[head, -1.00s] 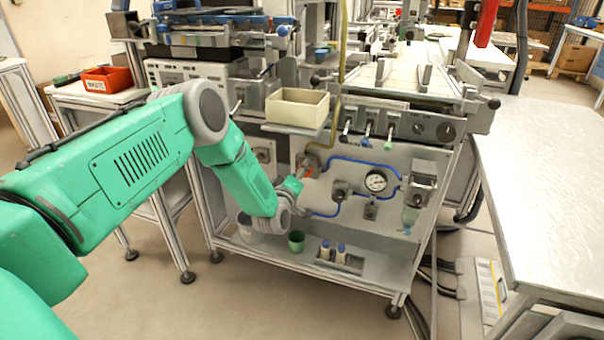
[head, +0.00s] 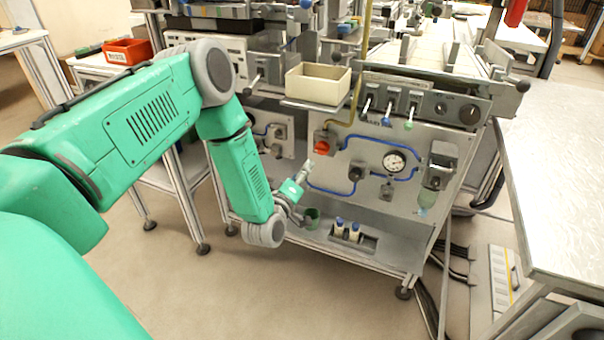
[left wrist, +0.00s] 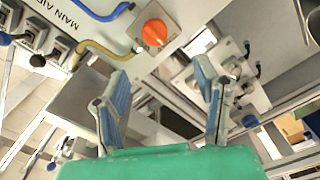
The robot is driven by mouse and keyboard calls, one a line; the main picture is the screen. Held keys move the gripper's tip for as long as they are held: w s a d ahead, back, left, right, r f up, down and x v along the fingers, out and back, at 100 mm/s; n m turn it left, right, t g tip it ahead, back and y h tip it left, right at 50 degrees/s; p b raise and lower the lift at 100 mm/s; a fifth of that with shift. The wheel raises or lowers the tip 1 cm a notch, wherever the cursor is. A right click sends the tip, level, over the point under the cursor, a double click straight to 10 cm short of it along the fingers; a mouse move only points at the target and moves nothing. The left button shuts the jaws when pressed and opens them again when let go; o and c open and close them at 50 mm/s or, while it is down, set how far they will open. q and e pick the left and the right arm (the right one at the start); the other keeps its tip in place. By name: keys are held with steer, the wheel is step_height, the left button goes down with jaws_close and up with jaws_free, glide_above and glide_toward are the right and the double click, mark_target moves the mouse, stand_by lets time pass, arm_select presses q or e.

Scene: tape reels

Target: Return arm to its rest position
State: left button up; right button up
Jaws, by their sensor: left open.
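My green left arm reaches in from the left in the head view. My left gripper (head: 309,190) is in front of the grey panel of the workstation, below and left of the red-orange knob (head: 321,148). In the left wrist view, the two blue-padded fingers of my left gripper (left wrist: 160,76) are spread apart with nothing between them. The orange knob (left wrist: 154,33) shows beyond the fingertips on a grey valve block, apart from them, close to "MAIN AIR" lettering. My right gripper is not in view.
A beige bin (head: 318,83) stands on a shelf above the knob. A green cup (head: 312,217) and small white bottles with blue caps (head: 346,230) stand on the lower shelf. A pressure gauge (head: 395,161) is on the panel. A grey table (head: 560,170) stands at right.

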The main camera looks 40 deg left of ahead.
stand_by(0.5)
arm_select(q)
steer(key=s+d+f+m+g+h, duration=0.3)
steer(key=s+d+f+m+g, duration=0.25)
steer(key=s+d, duration=0.2)
steer(key=s+d+f+m+g+h, duration=0.2)
steer(key=s+d+f+m+g, duration=0.2)
steer(key=s+d+f, duration=0.4)
steer(key=s+a+r+m+g, duration=0.1)
steer(key=s+m+g, duration=0.4)
steer(key=s, duration=1.6)
steer(key=shift+s+a+r+g+y+p, duration=0.15)
steer(key=shift+s+a+g+y+p, duration=0.2)
steer(key=shift+a+g, duration=0.6)
steer(key=shift+w+d, duration=0.1)
steer(key=shift+d, duration=0.2)
steer(key=shift+c, duration=0.4)
